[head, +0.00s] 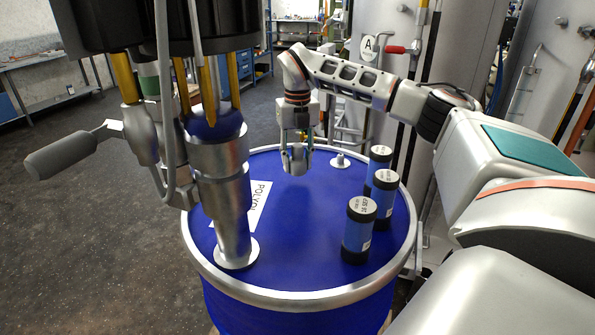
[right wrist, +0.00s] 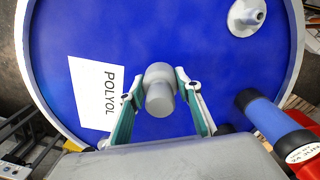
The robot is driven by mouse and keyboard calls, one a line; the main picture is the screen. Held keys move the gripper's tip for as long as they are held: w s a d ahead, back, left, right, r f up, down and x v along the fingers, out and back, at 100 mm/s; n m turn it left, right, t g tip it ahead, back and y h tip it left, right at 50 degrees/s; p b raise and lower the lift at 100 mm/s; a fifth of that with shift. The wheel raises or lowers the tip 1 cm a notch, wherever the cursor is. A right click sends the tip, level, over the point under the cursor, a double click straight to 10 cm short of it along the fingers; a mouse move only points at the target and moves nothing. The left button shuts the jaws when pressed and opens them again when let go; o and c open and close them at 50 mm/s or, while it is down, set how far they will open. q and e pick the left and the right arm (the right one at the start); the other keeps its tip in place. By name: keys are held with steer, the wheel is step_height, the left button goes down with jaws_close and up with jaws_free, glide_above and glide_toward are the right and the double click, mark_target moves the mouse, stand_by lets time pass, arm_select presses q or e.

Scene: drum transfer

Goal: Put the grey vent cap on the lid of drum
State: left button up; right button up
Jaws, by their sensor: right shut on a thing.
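My right gripper (head: 297,160) is shut on the grey vent cap (right wrist: 160,88), a short stepped grey cylinder between the two green-sided fingers in the right wrist view. In the head view the cap (head: 298,167) is mostly between the fingers, over the far middle of the blue drum's lid (head: 300,225). I cannot tell how large the gap is between cap and lid. A pale grey flanged fitting (head: 340,160) stands on the lid to the right of the gripper; it also shows in the right wrist view (right wrist: 247,15). My left gripper is not in view.
Several blue cylinders with black ends (head: 359,230) stand at the lid's right. A metal pump-like column (head: 222,190) with a side handle (head: 65,155) stands at the left, beside a white POLYOL label (head: 262,200). The lid's middle is clear. A steel tank (head: 385,30) stands behind.

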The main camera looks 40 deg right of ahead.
mark_target(298, 145)
steer(key=shift+f, duration=1.7)
steer(key=shift+f, duration=0.1)
steer(key=o, duration=1.1)
steer(key=shift+f, duration=0.1)
step_height(298, 145, up, 12)
steer(key=shift+r, duration=0.2)
